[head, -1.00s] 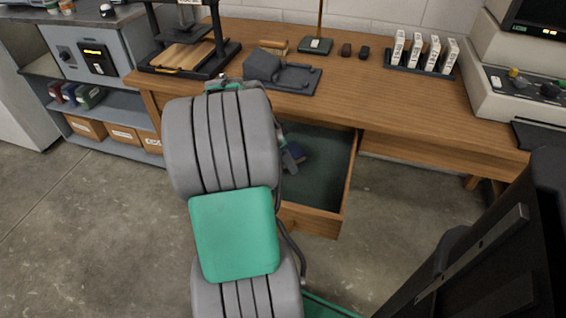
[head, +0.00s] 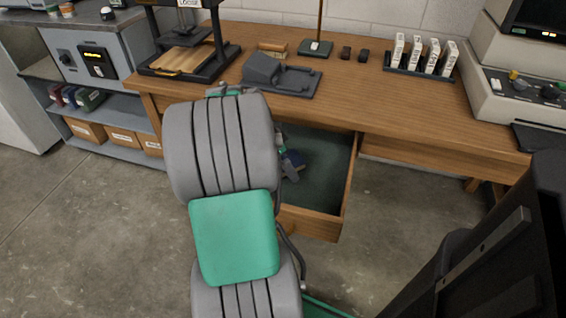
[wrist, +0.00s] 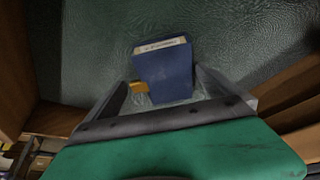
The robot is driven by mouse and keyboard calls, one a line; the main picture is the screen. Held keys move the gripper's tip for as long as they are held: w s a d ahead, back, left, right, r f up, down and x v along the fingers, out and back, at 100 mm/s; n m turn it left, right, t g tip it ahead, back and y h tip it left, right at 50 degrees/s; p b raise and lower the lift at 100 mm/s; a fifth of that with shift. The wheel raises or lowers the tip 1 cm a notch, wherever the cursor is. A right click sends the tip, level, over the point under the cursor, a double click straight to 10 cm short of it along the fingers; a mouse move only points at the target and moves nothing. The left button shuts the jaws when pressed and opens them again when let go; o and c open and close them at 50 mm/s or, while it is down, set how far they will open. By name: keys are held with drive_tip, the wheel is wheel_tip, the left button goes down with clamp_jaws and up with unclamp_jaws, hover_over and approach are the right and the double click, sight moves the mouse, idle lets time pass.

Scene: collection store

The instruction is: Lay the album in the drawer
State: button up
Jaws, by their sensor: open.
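The album (wrist: 165,72) is a dark blue book with a pale label strip along its far edge and a small yellow tab at its left side. In the wrist view it lies on the green lining of the open drawer (head: 325,180). My gripper (wrist: 163,85) is open, with one finger on each side of the album and a visible gap to each. In the head view my arm hides most of the album; a blue bit of it (head: 296,158) shows beside my gripper, inside the drawer.
The drawer's wooden walls (wrist: 285,95) rise close on both sides of my gripper. Above it, the wooden desk (head: 430,115) carries a grey cradle (head: 280,74), a press (head: 185,55) and a rack of white boxes (head: 420,62). The drawer's right part is bare.

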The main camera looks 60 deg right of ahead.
drive_tip(key=p+v, duration=0.3)
drive_tip(key=v, duration=0.8)
drive_tip(key=w+a+n+t, duration=0.2)
drive_tip(key=w+a+n, duration=0.5)
drive_tip(key=w+a, duration=0.15)
drive_tip(key=a+f+n+t+y, duration=0.1)
drive_tip(key=a+n+y, duration=0.1)
drive_tip(key=a+n, duration=0.7)
drive_tip(key=a+f+n+t+y, duration=0.1)
drive_tip(key=a+n, duration=0.8)
drive_tip(key=a, duration=1.2)
drive_tip(key=shift+w+f+t+y, duration=0.4)
drive_tip(key=shift+f+t, duration=0.1)
drive_tip(key=shift+t, duration=0.1)
